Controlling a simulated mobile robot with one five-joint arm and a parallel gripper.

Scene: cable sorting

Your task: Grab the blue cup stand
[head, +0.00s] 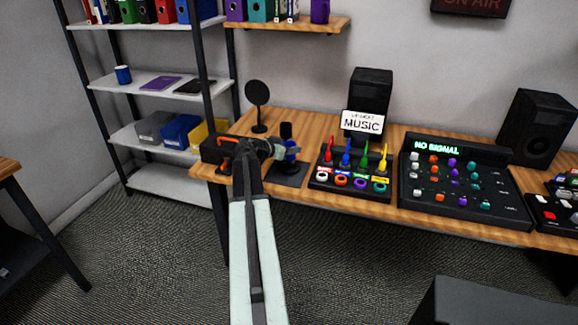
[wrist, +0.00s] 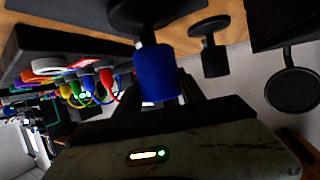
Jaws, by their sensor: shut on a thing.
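The blue cup stand (head: 292,156) is on the wooden desk, on a dark mat (head: 287,178), left of the cable board. In the wrist view, which looks upside down, its blue cylinder (wrist: 157,76) with a black stem and base fills the middle. My gripper (head: 283,150) reaches across the desk edge and is shut on the blue part. Its fingers show dark on both sides of the blue cylinder in the wrist view. The arm and gripper partly hide the stand in the head view.
A black stand (head: 286,131) stands just behind, and a round black disc on a foot (head: 257,103) is further back. A black case with an orange handle (head: 222,150) lies left. The cable board (head: 350,188) with coloured plugs is close on the right. A blue cup (head: 123,74) is on the shelf.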

